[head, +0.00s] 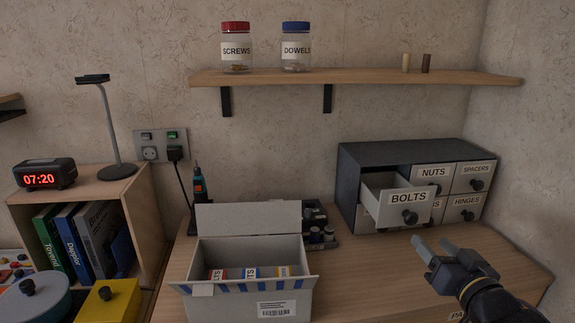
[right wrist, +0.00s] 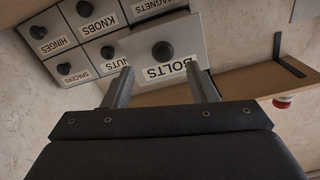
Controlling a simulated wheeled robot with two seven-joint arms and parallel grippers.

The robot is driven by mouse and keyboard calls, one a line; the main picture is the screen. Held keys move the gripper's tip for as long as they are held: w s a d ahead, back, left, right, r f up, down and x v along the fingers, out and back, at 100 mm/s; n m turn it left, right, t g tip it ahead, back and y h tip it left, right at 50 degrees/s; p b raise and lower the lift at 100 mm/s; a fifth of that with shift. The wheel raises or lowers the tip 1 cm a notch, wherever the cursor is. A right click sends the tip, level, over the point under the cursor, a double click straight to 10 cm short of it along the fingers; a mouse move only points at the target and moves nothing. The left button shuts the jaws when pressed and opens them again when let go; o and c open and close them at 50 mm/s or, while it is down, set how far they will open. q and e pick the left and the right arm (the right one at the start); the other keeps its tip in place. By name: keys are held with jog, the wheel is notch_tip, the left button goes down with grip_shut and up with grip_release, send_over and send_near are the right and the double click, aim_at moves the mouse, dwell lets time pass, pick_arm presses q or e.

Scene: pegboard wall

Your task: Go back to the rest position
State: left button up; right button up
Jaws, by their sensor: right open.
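My right gripper (head: 434,248) is at the lower right in the head view, above the workbench, in front of and below the BOLTS drawer (head: 400,206). Its two fingers are apart with nothing between them, and they also show in the right wrist view (right wrist: 161,88). The BOLTS drawer is pulled out of the dark drawer cabinet (head: 400,152) and has a round black knob. The right wrist view shows the drawer front (right wrist: 165,50) beyond the fingertips, apart from them as far as I can tell. My left gripper is not in view.
An open grey box (head: 245,303) with labelled packets stands left of centre on the workbench (head: 365,270). A cordless tool stands behind it. A shelf (head: 370,77) above holds SCREWS and DOWELS jars. A lamp and clock stand at left. Some bench between box and cabinet is clear.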

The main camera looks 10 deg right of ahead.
jog(key=s+a+f+n+g+y, duration=0.1)
jog(key=s+a+f+g+y, duration=0.1)
jog(key=s+a+f+g, duration=0.65)
jog(key=s+a+f+g+y, duration=0.2)
jog(key=s+a+f+g, duration=0.4)
jog(key=s, duration=0.6)
notch_tip(320, 180, up, 14)
jog(key=t+p, duration=0.2)
jog(key=p, duration=1.1)
jog(key=shift+w+a, duration=0.2)
jog(key=shift+w, duration=0.2)
